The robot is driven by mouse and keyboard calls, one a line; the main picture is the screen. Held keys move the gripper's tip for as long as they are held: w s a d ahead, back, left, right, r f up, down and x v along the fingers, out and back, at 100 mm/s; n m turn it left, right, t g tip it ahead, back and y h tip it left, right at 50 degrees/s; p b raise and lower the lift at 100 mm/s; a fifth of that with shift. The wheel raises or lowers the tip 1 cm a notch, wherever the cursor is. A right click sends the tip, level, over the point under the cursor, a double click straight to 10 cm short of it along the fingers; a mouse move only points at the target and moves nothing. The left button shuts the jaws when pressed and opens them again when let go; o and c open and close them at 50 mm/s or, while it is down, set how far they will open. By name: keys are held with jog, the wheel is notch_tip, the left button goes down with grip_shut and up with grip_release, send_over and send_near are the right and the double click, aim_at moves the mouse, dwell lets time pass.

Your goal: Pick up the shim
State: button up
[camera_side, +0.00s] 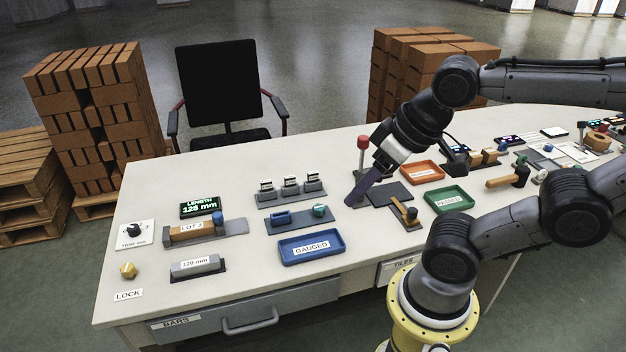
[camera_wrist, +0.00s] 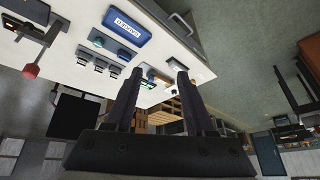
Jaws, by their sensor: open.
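No piece in view is plainly labelled as the shim, and I cannot tell which one it is. Three small pieces with pale labels stand in a grey rack (camera_side: 293,193); they also show as small pale pieces in the wrist view (camera_wrist: 98,64). In front of the rack, a grey plate (camera_side: 300,220) carries a small blue piece (camera_side: 281,217) and a teal knob (camera_side: 320,210). My gripper (camera_side: 352,203) is above the table right of the rack, tilted down to the left. In the wrist view its two fingers (camera_wrist: 160,72) are apart with nothing held between them.
A blue GAUGED tray (camera_side: 311,260) lies near the front edge. An orange tray (camera_side: 422,180) and a green tray (camera_side: 449,210) lie right of my gripper. A red-topped post (camera_side: 363,143) stands close behind it.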

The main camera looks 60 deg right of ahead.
jog(key=w+d+r+m, duration=0.3)
jog(key=w+r+m, duration=0.2)
jog(key=w+m, duration=0.25)
jog(key=w+d+r+m, duration=0.3)
jog(key=w+r+m, duration=0.25)
jog(key=w, duration=0.25)
jog(key=w+d+f+m+g+h, duration=0.1)
jog(key=w+d+f+m, duration=0.1)
jog(key=w+d+m, duration=0.25)
jog(key=w+d+f+m+g, duration=0.1)
jog(key=w+d+f+m, duration=0.2)
jog(key=w+d, duration=0.3)
jog(key=m+g+y, duration=0.1)
jog(key=m+g, duration=0.3)
jog(key=m, duration=0.1)
send_over(313, 173)
notch_tip(313, 173, down, 20)
jog(key=f, duration=0.8)
jog(key=shift+w+d, duration=0.15)
jog(key=shift+d, duration=0.25)
jog(key=shift+a+f, duration=0.15)
jog(key=shift+f, duration=1.25)
jog(key=shift+a+f, duration=0.15)
jog(key=shift+f, duration=1.2)
